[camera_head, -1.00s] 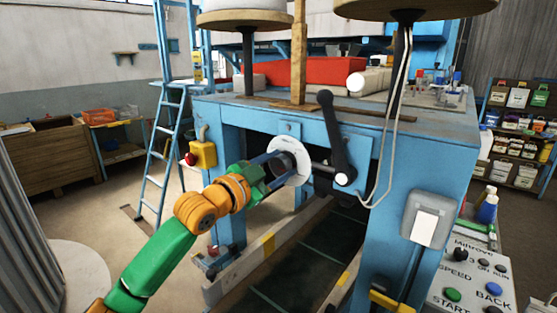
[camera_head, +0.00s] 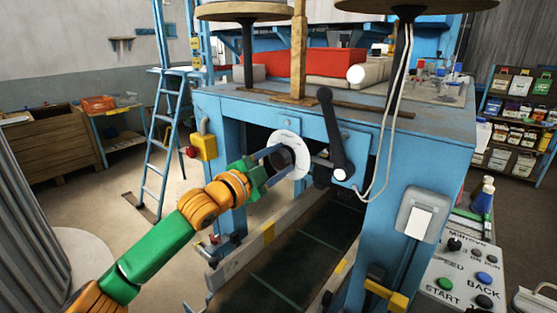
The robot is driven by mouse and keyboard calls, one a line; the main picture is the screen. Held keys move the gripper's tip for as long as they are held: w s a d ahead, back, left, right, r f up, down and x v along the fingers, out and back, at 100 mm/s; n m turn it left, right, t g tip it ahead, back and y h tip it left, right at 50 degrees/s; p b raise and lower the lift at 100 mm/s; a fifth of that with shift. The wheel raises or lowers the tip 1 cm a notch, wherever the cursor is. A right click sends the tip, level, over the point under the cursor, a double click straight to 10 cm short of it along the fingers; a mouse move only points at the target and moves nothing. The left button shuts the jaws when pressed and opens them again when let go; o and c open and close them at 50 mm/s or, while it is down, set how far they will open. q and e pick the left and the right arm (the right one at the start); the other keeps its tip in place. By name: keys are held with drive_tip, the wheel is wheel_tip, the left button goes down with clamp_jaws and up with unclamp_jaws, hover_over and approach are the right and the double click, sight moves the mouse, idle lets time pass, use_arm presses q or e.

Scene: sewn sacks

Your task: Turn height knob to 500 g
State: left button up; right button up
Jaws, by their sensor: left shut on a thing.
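The height knob (camera_head: 283,158) is a dark knob in front of a white round dial plate (camera_head: 298,146) on the front of the blue machine (camera_head: 400,150). My left gripper (camera_head: 274,161) reaches in from the lower left and is shut on the knob, its fingers on either side of it. The fingers hide part of the knob, and the marks on the dial are too small to read. My right gripper is not in view.
A black crank lever (camera_head: 333,135) with a white hub stands just right of the dial. A yellow box with a red button (camera_head: 203,147) is on the left. A control panel (camera_head: 465,275) stands at lower right.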

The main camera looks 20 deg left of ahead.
use_arm(q)
drive_tip(key=shift+f, duration=0.15)
drive_tip(key=o, duration=1.4)
drive_tip(key=shift+s+a+f+b, duration=0.1)
drive_tip(key=shift+s+a+b, duration=0.05)
drive_tip(key=shift+s+b, duration=0.2)
drive_tip(key=b+v, duration=0.3)
drive_tip(key=v, duration=0.3)
drive_tip(key=shift+s, duration=0.15)
